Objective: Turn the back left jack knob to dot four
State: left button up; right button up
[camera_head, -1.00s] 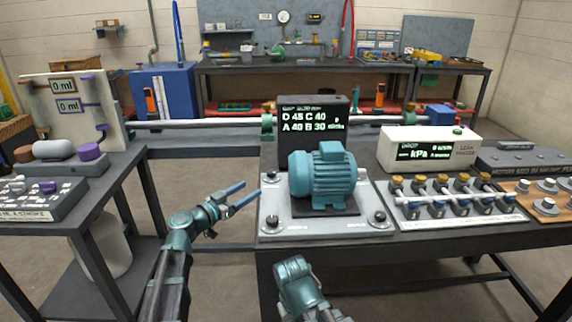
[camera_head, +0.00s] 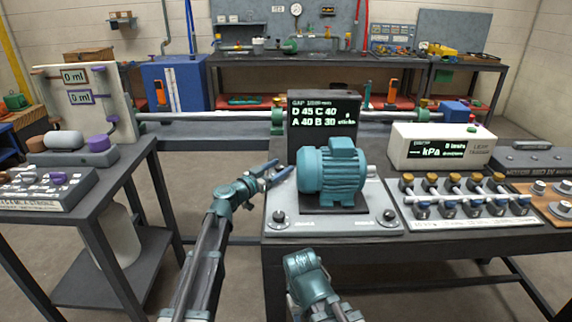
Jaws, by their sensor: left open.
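The teal motor (camera_head: 332,172) sits on a grey plate (camera_head: 335,224) at the front of the bench. A front left jack knob (camera_head: 279,217) and a front right jack knob (camera_head: 389,216) show at the plate's front corners. The back left knob cannot be made out; the back left corner lies by my left gripper's fingers. My left gripper (camera_head: 279,173) is open, its blue fingers pointing right at the plate's left edge, beside the motor. It holds nothing visible. My right arm's teal wrist shows low in front of the bench; no right fingers show.
A black display (camera_head: 324,122) behind the motor reads D 45 C 40, A 40 B 30. A valve manifold (camera_head: 465,200) and a white kPa box (camera_head: 441,147) stand to the right. A side table (camera_head: 100,176) stands left, with open floor between it and the bench.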

pick_arm(q)
jog(key=shift+x, duration=1.75)
grip_shut()
